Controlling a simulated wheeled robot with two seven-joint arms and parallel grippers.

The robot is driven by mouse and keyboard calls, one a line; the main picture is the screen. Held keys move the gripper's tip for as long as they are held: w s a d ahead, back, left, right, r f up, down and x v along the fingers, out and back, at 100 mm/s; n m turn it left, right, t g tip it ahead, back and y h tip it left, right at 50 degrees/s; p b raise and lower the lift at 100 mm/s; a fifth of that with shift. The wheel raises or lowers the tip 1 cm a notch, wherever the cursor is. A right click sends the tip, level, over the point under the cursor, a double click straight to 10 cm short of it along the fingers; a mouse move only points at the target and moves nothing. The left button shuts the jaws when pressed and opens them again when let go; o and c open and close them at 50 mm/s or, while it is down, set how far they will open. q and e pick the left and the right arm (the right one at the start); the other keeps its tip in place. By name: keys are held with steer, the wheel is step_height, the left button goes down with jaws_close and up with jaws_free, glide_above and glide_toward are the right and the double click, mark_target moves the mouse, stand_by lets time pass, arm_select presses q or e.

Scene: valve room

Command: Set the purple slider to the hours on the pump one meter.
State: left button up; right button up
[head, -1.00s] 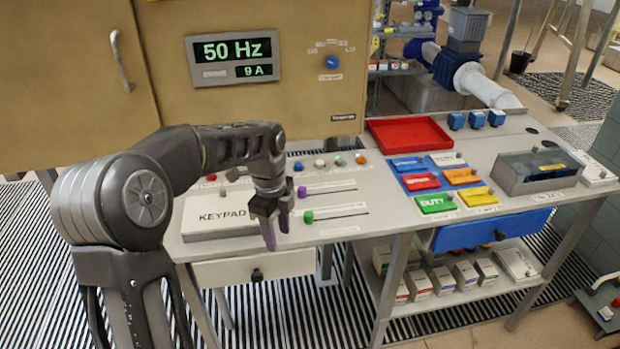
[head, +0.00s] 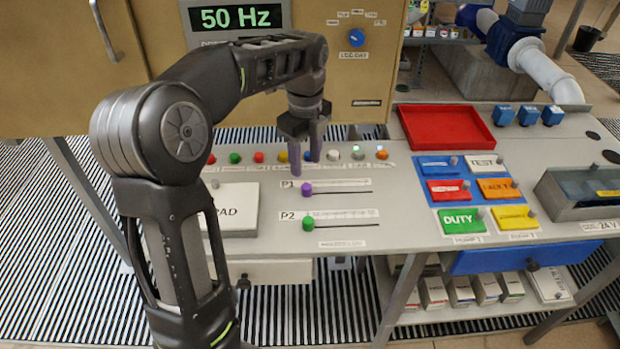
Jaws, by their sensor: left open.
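The purple slider (head: 307,188) is a small knob at the left end of its dark slot, in the row marked P1 on the grey console. My left gripper (head: 305,168) points down just above and behind the purple slider, its two purple-grey fingers apart and empty. I cannot tell whether a finger touches the knob. The green slider (head: 308,223) sits at the left end of the P2 row below. A display (head: 237,17) on the tan cabinet reads 50 Hz; its lower line is hidden by my left arm. No hours meter is legible. My right gripper is not in view.
A row of coloured buttons (head: 333,155) runs behind the sliders. A keypad box (head: 235,209) lies to the left, partly covered by my arm. Coloured plates (head: 457,221) and a red tray (head: 445,127) are to the right. The console between sliders and plates is clear.

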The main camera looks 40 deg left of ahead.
mark_target(306, 186)
arm_select(q)
steer(key=shift+w+f, duration=0.2)
steer(key=shift+f, duration=0.15)
step_height(306, 186, down, 7)
steer(key=shift+f+p, duration=0.15)
steer(key=shift+p, duration=0.35)
steer(key=shift+c, duration=0.4)
jaws_close()
stand_by(0.7)
